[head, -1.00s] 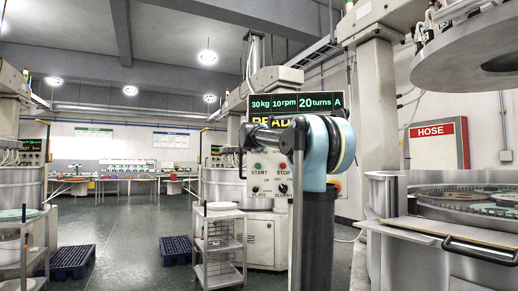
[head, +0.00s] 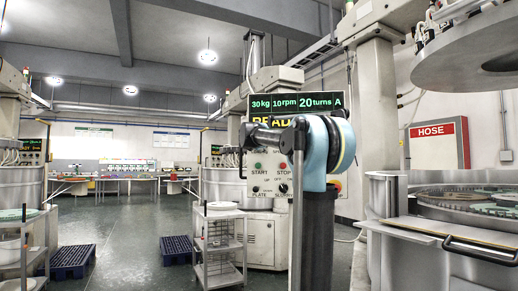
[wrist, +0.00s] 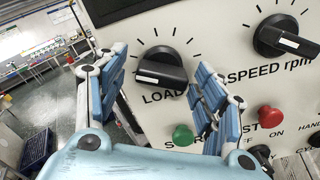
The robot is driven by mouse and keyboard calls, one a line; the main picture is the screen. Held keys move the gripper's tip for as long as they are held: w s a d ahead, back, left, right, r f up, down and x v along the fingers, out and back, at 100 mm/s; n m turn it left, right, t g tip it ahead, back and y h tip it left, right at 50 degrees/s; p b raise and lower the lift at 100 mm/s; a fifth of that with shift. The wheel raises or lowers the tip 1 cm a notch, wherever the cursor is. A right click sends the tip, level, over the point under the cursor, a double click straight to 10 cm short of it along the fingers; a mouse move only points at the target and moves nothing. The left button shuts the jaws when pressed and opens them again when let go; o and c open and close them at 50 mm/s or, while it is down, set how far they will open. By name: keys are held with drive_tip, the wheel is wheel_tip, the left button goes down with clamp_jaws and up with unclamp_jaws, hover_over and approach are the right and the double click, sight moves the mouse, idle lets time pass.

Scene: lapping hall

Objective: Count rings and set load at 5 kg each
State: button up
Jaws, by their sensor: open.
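In the wrist view the black LOAD knob (wrist: 160,68), with a white pointer mark, sits on the pale control panel (wrist: 215,35). My gripper (wrist: 160,72) is open, its blue fingers to the left and right of the knob; I see no clear contact. In the head view the display (head: 297,103) reads 30 kg, 10 rpm, 20 turns, A; the line below is partly hidden by my arm. The lapping plate (head: 485,201) at right carries toothed, green-centred rings, only partly visible, so I cannot tell their full number.
The SPEED knob (wrist: 285,38) is right of the LOAD knob. The green START button (wrist: 183,135) and red STOP button (wrist: 270,117) sit below, close to the right finger. A wire trolley (head: 220,245) and a blue pallet (head: 177,249) stand on the floor at left.

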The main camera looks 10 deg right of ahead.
drive_tip(key=v, duration=1.1)
drive_tip(key=shift+s+a, duration=0.15)
drive_tip(key=shift+s, duration=0.25)
drive_tip(key=shift+f, duration=0.1)
